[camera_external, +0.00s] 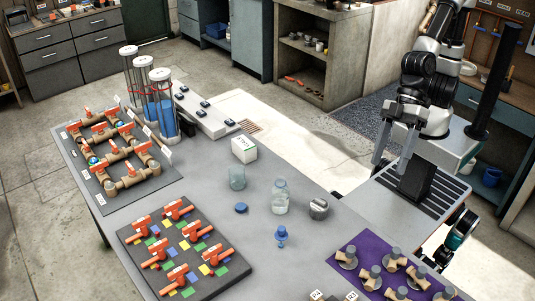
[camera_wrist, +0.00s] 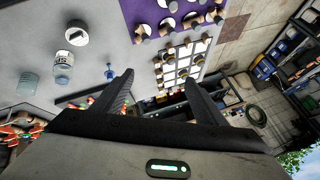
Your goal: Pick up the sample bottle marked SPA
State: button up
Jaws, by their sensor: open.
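The sample bottle (camera_external: 281,197) is clear, with pale contents, and stands on the grey table. It also shows in the wrist view (camera_wrist: 64,64), at the left, with a white label that seems to read SPA. My gripper (camera_external: 396,150) is open and empty, up over the right side beyond the table edge, well apart from the bottle. Its two spread fingers show in the wrist view (camera_wrist: 160,82), with nothing between them.
A white box (camera_external: 244,149) stands behind. A purple mat (camera_external: 350,240) with knobs lies at front right, a valve board (camera_external: 215,245) at front left.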

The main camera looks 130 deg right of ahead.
jog(key=w+f+m+h+b, duration=0.1)
jog(key=w+f+m+h, duration=0.2)
jog(key=f, duration=0.8)
jog(key=m+t+h+b, duration=0.2)
jog(key=m+h+b, duration=0.1)
jog(key=h+b, duration=0.55)
send_near(280, 196)
jog(key=shift+h, duration=0.45)
jog(key=s+a, duration=0.1)
jog(key=s, duration=0.1)
jog(key=s+a+f, duration=0.1)
jog(key=s, duration=0.1)
jog(key=s+f, duration=0.1)
jog(key=s, duration=0.1)
jog(key=shift+a+f+p, duration=0.2)
jog(key=shift+a+p, duration=0.1)
jog(key=shift+a, duration=0.1)
jog(key=d+b, duration=0.1)
jog(key=b, duration=0.3)
jog(key=shift+w+f, duration=0.35)
jog(key=b+x, duration=0.1)
jog(key=x, duration=0.4)
jog(key=r+b+x, duration=0.1)
jog(key=b+x, duration=0.1)
jog(key=x, duration=0.2)
jog(key=b+x, duration=0.2)
jog(key=x, duration=0.3)
jog(key=shift+w+d+r, duration=0.15)
jog(key=shift+w+d, duration=0.2)
jog(key=shift+w, duration=0.25)
